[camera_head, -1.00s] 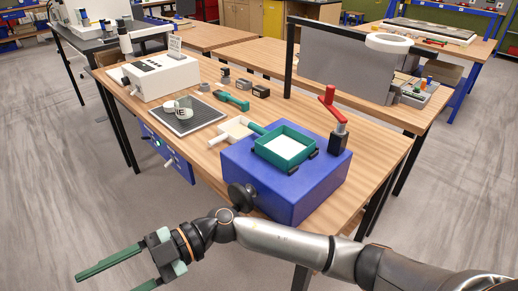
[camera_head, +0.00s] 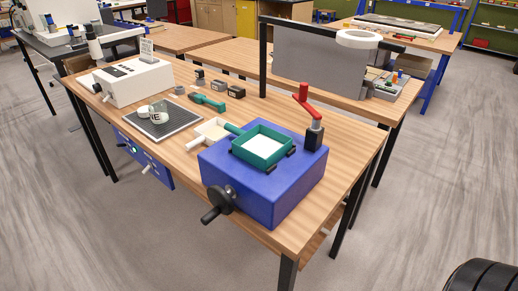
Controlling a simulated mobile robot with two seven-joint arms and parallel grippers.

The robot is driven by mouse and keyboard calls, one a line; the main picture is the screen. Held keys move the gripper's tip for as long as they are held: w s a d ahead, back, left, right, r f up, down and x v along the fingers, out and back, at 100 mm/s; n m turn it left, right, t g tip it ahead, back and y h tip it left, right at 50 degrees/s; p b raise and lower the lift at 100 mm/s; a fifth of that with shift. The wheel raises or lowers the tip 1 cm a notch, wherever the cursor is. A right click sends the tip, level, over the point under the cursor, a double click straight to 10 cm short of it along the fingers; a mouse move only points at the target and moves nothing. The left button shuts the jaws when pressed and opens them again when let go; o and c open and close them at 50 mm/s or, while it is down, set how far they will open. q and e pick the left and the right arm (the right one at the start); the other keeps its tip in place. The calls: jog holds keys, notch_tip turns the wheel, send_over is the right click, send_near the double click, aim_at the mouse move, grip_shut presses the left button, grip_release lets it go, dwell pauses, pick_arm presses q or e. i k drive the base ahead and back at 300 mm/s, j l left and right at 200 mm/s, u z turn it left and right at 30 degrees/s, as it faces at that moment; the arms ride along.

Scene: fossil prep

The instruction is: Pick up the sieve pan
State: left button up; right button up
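The sieve pan appears to be the square teal-green pan (camera_head: 243,153) with a white inside, on top of a blue box (camera_head: 232,180). Small black clips touch its near and right sides. Its teal handle (camera_head: 232,128) points to the back left, over a cream-coloured pan (camera_head: 211,130) on the table. Neither of my grippers is in view, so nothing shows them near the pan.
A black crank (camera_head: 217,203) sticks out from the box's front left, and a red-handled post (camera_head: 315,136) stands at its back right. A dark mat (camera_head: 180,117) and white machine (camera_head: 132,80) occupy the wooden table's left. Bare wood shows right of the box.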

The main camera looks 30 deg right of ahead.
aim_at(261, 147)
jog(key=i+z, duration=0.2)
jog(key=z, duration=0.25)
jog(key=i+j+z, duration=0.15)
jog(key=z, duration=0.3)
jog(key=i+j+z, duration=0.2)
jog(key=z, duration=0.25)
jog(key=j+z, duration=0.15)
jog(key=z, duration=0.3)
jog(key=j+z, duration=0.2)
jog(key=z, duration=0.3)
jog(key=k+j+z, duration=0.25)
jog(key=j, duration=0.15)
jog(key=k+j+z, duration=0.25)
jog(key=k+j, duration=0.25)
jog(key=j, duration=0.15)
jog(key=k+j+z, duration=0.1)
jog(key=j, duration=0.3)
jog(key=k, duration=0.1)
